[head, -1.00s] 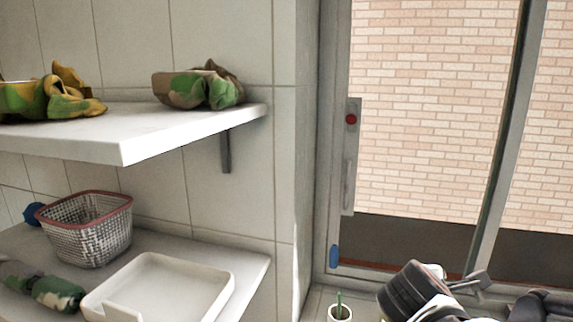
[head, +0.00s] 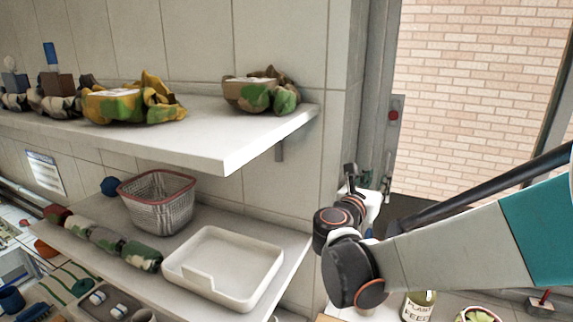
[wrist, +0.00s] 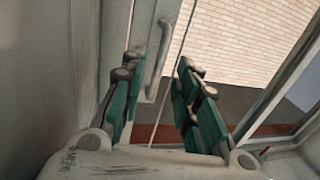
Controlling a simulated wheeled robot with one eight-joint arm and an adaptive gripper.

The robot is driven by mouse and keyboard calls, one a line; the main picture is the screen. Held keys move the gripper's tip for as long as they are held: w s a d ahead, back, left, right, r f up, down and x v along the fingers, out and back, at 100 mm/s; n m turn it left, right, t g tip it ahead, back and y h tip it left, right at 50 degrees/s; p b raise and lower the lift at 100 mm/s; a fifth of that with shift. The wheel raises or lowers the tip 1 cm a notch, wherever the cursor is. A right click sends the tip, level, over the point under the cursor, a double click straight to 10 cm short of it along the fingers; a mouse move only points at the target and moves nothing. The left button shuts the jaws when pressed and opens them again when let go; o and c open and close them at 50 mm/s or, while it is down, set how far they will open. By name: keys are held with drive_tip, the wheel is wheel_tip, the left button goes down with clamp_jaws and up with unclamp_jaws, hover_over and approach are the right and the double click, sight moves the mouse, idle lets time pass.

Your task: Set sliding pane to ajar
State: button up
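The sliding pane (head: 480,95) is a tall glazed window panel at the right of the head view, with a brick wall seen through it. Its grey upright edge carries a plate with a red button (head: 393,115). In the wrist view the pane (wrist: 235,40) shows a pale bar handle (wrist: 160,60) on its left upright. My gripper (wrist: 160,68) is open, with teal fingers left and right of the handle in that view; contact cannot be told.
Two wall shelves stand left of the window. The upper shelf (head: 215,155) holds camouflage-patterned bundles. The lower shelf holds a wire basket (head: 158,205) and a white tray (head: 225,270). A plant feed bottle (head: 418,306) and a bowl (head: 478,314) stand below my arm.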

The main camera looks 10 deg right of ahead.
sight(385, 172)
drive_tip(key=x, duration=0.7)
drive_tip(key=shift+w+d, duration=0.25)
drive_tip(key=shift+d, duration=0.15)
clamp_jaws()
